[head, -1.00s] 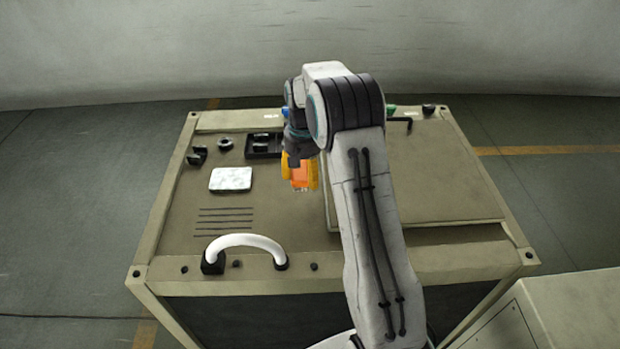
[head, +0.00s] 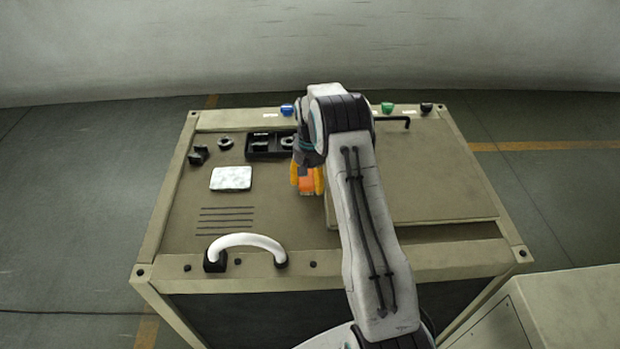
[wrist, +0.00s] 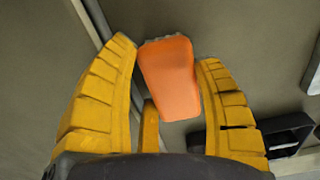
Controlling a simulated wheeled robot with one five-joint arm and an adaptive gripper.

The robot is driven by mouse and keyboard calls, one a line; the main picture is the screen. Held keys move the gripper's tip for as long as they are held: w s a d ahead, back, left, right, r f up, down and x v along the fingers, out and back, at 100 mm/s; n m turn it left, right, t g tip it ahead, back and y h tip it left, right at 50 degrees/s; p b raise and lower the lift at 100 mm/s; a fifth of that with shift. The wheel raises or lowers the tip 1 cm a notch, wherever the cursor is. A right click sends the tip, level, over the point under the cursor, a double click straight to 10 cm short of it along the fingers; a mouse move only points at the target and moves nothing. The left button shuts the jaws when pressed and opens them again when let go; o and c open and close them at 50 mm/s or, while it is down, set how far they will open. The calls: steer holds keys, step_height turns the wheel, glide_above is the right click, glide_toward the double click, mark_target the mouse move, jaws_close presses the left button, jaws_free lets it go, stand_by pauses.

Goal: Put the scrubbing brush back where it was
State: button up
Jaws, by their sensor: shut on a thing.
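An orange block-like thing, which I take to be the scrubbing brush (head: 306,186), is held in my gripper (head: 308,178) over the cabinet top (head: 285,218), beside the left edge of the raised panel. In the wrist view the orange body (wrist: 170,80) lies between the two yellow fingers of my gripper (wrist: 165,55), with a pale grey edge at its far end. The fingers are shut on it. I cannot tell whether its underside touches the surface. My arm hides part of the panel and the rear rail.
A black two-compartment tray (head: 252,155) stands behind and left of my gripper, with dark parts in it. A white pad (head: 231,178), a black ring (head: 225,142) and a white handle (head: 245,241) are farther left. The raised panel (head: 440,180) fills the right side. Blue (head: 287,109) and green (head: 387,107) knobs line the back.

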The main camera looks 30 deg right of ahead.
steer(key=shift+f, duration=0.25)
steer(key=o, duration=0.9)
steer(key=shift+r, duration=0.1)
